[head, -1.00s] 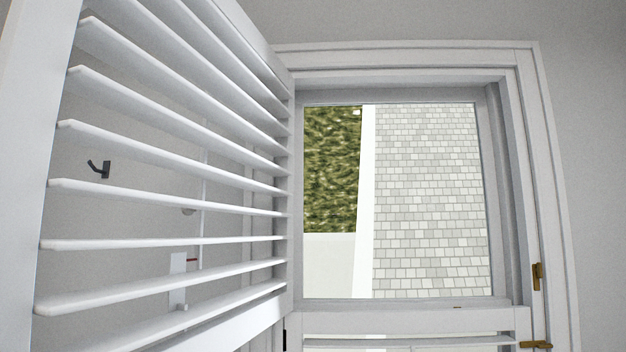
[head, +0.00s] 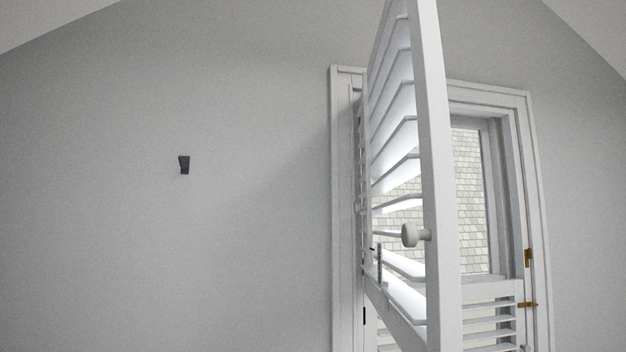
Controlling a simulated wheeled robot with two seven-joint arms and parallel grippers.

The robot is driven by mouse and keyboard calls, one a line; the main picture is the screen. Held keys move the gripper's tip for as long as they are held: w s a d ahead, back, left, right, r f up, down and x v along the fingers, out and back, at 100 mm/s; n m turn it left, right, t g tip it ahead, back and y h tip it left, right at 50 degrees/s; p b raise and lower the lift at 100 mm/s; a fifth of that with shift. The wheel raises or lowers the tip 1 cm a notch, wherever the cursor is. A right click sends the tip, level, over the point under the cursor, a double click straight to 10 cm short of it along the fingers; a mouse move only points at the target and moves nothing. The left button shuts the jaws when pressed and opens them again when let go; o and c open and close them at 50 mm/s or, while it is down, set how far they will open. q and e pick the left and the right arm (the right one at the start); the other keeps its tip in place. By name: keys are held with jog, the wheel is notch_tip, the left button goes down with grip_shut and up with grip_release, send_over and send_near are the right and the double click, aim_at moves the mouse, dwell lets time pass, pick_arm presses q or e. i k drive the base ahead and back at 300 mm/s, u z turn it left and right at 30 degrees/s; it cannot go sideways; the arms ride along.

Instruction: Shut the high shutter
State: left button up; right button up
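The high shutter (head: 440,190) is a white louvred panel hinged at the left side of the window frame (head: 537,200). It stands open, swung out into the room, and I see it nearly edge-on. A round white knob (head: 410,235) sits low on its free stile. A thin upright tilt rod (head: 379,262) shows by the lower slats. Behind the shutter, part of the window glass (head: 468,200) is visible, with shingles outside. Neither of my grippers is in view.
A lower louvred shutter (head: 490,326) lies across the window's lower part. Brass hardware (head: 528,304) is on the right of the frame. A dark hook (head: 184,164) is on the bare grey wall to the left.

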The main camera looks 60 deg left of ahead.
aim_at(406, 76)
jog(key=k, duration=0.45)
jog(key=u, duration=1.5)
jog(key=i, duration=0.6)
jog(key=u, duration=0.05)
